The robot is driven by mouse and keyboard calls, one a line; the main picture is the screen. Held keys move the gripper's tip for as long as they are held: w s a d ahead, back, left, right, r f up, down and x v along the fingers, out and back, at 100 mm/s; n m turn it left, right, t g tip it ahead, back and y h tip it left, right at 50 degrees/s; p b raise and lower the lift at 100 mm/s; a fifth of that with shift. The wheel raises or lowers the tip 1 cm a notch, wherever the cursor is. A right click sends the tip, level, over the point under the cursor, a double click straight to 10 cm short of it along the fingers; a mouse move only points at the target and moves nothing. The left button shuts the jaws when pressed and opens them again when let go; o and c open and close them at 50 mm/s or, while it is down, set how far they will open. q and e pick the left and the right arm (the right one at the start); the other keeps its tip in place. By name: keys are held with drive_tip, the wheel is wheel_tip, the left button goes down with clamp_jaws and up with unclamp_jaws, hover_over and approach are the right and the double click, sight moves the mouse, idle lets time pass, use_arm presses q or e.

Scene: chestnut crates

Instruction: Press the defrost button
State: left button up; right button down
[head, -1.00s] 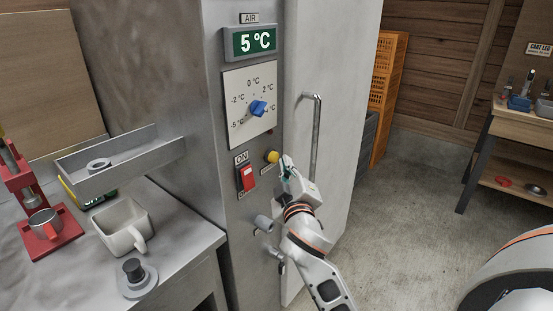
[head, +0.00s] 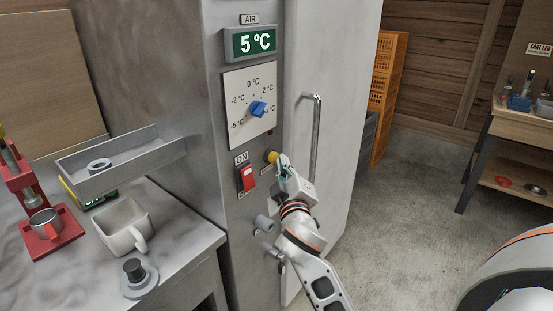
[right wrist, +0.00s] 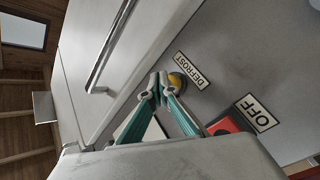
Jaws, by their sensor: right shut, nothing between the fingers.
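The defrost button (head: 271,157) is a round yellow knob on the grey front of the cold cabinet, right of the red rocker switch. In the right wrist view the yellow button (right wrist: 177,81) sits beside a plate reading DEFROST (right wrist: 192,70). My right gripper (head: 280,164) is shut and empty, its fingertips close at the button's right side in the head view. In the right wrist view the fingertips (right wrist: 158,84) are right beside the button and cover part of its edge. I cannot tell whether they touch it. My left gripper is not in view.
The red switch (head: 247,177), the blue temperature dial (head: 258,108) and a display reading 5 °C (head: 254,42) are on the same panel. A long door handle (head: 315,135) stands out just right of my gripper. A counter with a mug (head: 122,226) is at left.

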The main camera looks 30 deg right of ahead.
drive_tip(key=shift+w+a, duration=0.15)
drive_tip(key=shift+w, duration=0.2)
idle(0.7)
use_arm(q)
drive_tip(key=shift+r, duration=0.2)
use_arm(e)
drive_tip(key=shift+s, duration=0.15)
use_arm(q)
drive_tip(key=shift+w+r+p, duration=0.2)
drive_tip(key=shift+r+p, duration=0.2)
use_arm(e)
drive_tip(key=shift+s+d, duration=0.3)
drive_tip(key=shift+s, duration=0.35)
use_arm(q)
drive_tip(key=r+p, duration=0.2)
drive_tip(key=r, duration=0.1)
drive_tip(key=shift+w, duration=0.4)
use_arm(e)
drive_tip(key=s, duration=0.1)
drive_tip(key=s+d, duration=0.1)
drive_tip(key=s, duration=0.1)
drive_tip(key=s+d, duration=0.1)
drive_tip(key=s, duration=0.1)
drive_tip(key=shift+s+d, duration=0.15)
drive_tip(key=shift+s, duration=0.1)
